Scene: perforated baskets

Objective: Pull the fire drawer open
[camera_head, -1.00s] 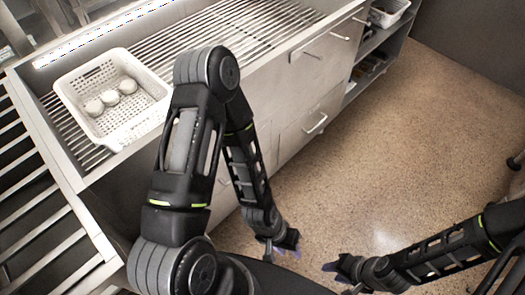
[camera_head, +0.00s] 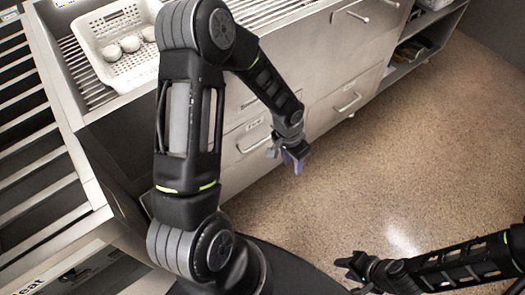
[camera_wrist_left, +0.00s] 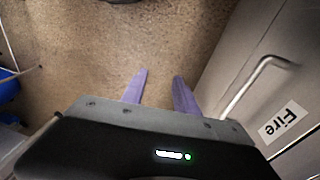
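The fire drawer (camera_head: 232,160) is the lower left drawer in the cabinet front in the head view, and it looks closed. Its bar handle (camera_head: 254,146) lies just left of my left gripper (camera_head: 292,162), which hangs in front of the cabinet. In the left wrist view the "Fire" label (camera_wrist_left: 285,122) and the metal handle (camera_wrist_left: 245,85) show at the right. There the left gripper (camera_wrist_left: 160,82) is open and empty, with the handle beside its right finger and no visible contact. My right gripper (camera_head: 350,270) is low over the floor, apparently open and empty.
Other closed drawers have handles (camera_head: 349,103) to the right and above. A white perforated basket (camera_head: 88,38) with round white items stands on the slatted counter. Open shelves (camera_head: 410,55) are at the far right. The speckled floor (camera_head: 420,150) is clear.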

